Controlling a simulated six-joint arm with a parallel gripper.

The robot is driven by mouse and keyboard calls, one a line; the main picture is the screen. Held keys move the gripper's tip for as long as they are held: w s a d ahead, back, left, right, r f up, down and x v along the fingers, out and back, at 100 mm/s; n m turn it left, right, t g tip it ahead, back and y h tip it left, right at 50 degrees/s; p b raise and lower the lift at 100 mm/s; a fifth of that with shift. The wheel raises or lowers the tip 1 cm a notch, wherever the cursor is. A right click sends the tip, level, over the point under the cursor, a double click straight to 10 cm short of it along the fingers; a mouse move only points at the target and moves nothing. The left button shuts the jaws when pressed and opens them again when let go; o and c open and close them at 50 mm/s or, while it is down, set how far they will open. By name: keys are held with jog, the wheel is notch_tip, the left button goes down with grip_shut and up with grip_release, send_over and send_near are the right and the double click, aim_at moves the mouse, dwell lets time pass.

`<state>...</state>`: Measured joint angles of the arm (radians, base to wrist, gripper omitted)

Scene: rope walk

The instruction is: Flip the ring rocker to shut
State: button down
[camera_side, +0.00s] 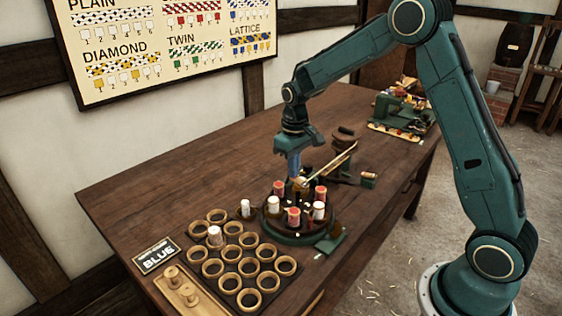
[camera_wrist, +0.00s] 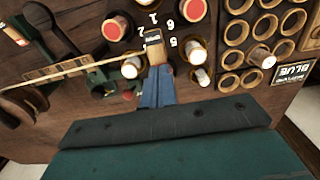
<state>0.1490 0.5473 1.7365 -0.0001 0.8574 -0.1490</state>
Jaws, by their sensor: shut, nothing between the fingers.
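The dark round ring (camera_side: 290,238) stands on the table with red-topped and white-topped bobbins around it. It also shows in the wrist view, with white numbers on its dark face. A small tan block with a pale and dark label (camera_wrist: 154,47) sits among the bobbins just beyond my fingertips; it may be the ring rocker, and I cannot tell which way it is tipped. My gripper (camera_side: 294,178) points down over the back of the ring. Its blue fingers (camera_wrist: 157,72) are shut with nothing between them. I cannot tell whether they touch the block.
A rack of round wooden cups (camera_side: 230,280) lies in front of the ring, one holding a white bobbin (camera_side: 215,236). A plate reads "BLUE" (camera_side: 157,256). A pale rod (camera_side: 331,164) slants up behind the ring. A green machine (camera_side: 400,110) stands farther back. The table's left side is clear.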

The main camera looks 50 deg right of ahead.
jog(key=shift+f, duration=0.45)
jog(key=shift+r, duration=0.1)
notch_tip(320, 180, up, 8)
dwell(1.4)
dwell(0.3)
jog(key=s+a+r+t, duration=0.1)
jog(key=s+a+r, duration=0.1)
jog(key=s+r, duration=0.4)
jog(key=s+a+r+t, duration=0.2)
jog(key=s+a+r, duration=0.15)
jog(key=s, duration=0.45)
jog(key=s+a+t, duration=0.1)
jog(key=s+t, duration=0.1)
jog(key=s, duration=1.2)
jog(key=shift+s+a+t, duration=0.25)
jog(key=shift+s+t, duration=0.05)
jog(key=shift+s, duration=0.1)
